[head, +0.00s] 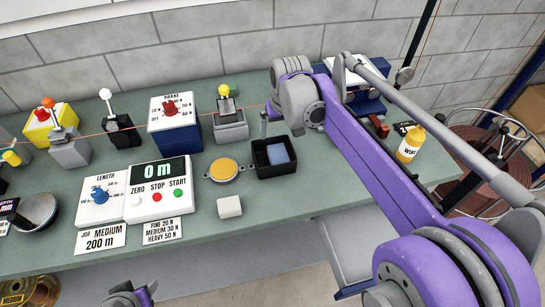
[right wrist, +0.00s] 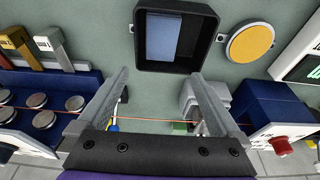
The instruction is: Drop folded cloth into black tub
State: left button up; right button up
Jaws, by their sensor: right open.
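The folded cloth (head: 278,154) is a small blue-grey piece inside the black tub (head: 262,172), on the bench right of the round yellow lid. In the right wrist view the cloth (right wrist: 164,37) lies against one side of the tub, inside the black rim (right wrist: 208,32). My right gripper (right wrist: 160,75) is open with nothing between its fingers, and the fingertips show just short of the tub's edge. In the head view the right gripper (head: 264,124) is beside the tub's back edge, mostly hidden by my arm. Only a piece of my left arm shows at the bottom edge.
The yellow lid (head: 223,169) and a white block (head: 230,207) are left of the tub. The blue brake box (head: 174,139) and a grey switch stand (head: 230,126) are behind. A yellow bottle (head: 410,145) stands at right. Bench in front of the tub is clear.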

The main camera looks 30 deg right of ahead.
jog(key=v, duration=1)
jog(key=shift+r+p, duration=0.2)
jog(key=shift+p, duration=0.1)
jog(key=s+a+f+n, duration=0.1)
jog(key=s+a+f, duration=0.2)
jog(key=s+f, duration=0.2)
jog(key=s+a+f+n+t, duration=0.1)
jog(key=s+a+f, duration=0.2)
jog(key=s+f, duration=0.3)
jog(key=s+a+f+t, duration=0.1)
jog(key=s+a+f, duration=0.2)
jog(key=s+f, duration=0.3)
jog(key=shift+s+a+f+n+y, duration=0.1)
jog(key=shift+a+f+n+y, duration=0.1)
jog(key=shift+f, duration=0.45)
jog(key=shift+s+a+f+n+y, duration=0.1)
jog(key=shift+f+n+y, duration=0.1)
jog(key=shift+f, duration=0.5)
jog(key=shift+d, duration=0.1)
